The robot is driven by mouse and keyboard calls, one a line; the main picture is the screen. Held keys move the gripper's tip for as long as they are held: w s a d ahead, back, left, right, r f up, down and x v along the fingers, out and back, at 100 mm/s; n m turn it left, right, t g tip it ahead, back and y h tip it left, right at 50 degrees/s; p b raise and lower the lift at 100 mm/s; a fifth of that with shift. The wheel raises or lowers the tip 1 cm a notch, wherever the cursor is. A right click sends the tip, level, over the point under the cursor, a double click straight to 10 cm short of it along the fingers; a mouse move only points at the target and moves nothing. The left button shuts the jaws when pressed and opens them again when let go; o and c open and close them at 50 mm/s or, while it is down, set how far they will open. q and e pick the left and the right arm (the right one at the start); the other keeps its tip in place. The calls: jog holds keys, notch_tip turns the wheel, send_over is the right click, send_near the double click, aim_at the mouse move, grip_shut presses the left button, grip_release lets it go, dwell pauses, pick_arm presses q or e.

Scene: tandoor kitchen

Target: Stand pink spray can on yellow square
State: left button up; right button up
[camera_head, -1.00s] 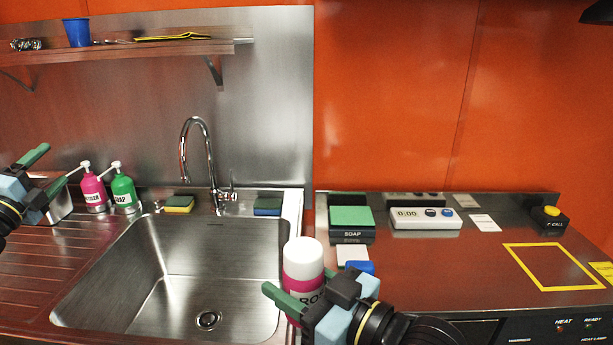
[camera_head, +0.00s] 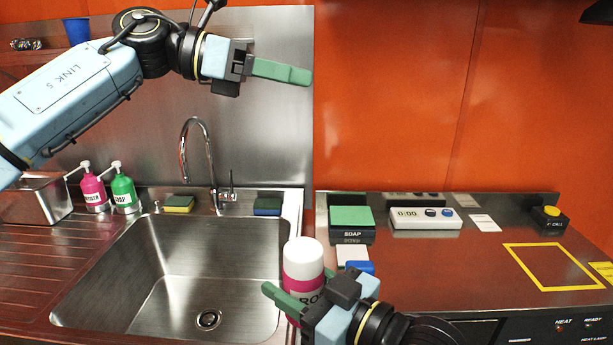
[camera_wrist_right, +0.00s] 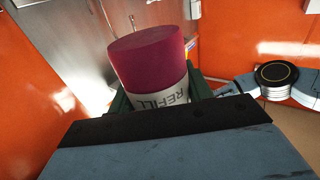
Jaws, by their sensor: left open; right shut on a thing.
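The pink spray can (camera_head: 304,262) has a white cap and a label, and is upright in front of the sink's right edge. My right gripper (camera_head: 293,302) is shut on the can, with its fingers around the lower body. The right wrist view shows the can's pink end and "REFILL" label (camera_wrist_right: 165,85) between the green fingers. The yellow square (camera_head: 555,267) is an empty outline on the steel counter at the right, well away from the can. My left gripper (camera_head: 282,72) is open and empty, raised high in front of the steel backsplash.
The sink (camera_head: 180,270) lies left of the can. A soap box with a green top (camera_head: 351,222), a blue object (camera_head: 360,267), a timer (camera_head: 425,217) and a call button (camera_head: 548,219) stand on the counter. Bare counter lies between the blue object and the square.

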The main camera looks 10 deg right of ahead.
pick_arm(q)
jog(key=s+d+f+m+g+y, duration=0.1)
jog(key=s+d+f+m+y, duration=0.3)
jog(key=s, duration=0.4)
jog(key=m+t+y, duration=0.2)
jog(key=m+y, duration=0.2)
jog(key=y, duration=0.6)
send_over(307, 247)
jog(key=f, duration=0.3)
jog(key=d+f, duration=0.1)
jog(key=f, duration=0.1)
jog(key=shift+f, duration=0.15)
jog(key=shift+a+f+t+y, duration=0.1)
jog(key=shift+a+t+y, duration=0.25)
jog(key=shift+y, duration=0.15)
jog(key=shift+a+f, duration=0.15)
jog(key=shift+f, duration=0.4)
notch_tip(307, 247, down, 11)
jog(key=shift+c, duration=0.4)
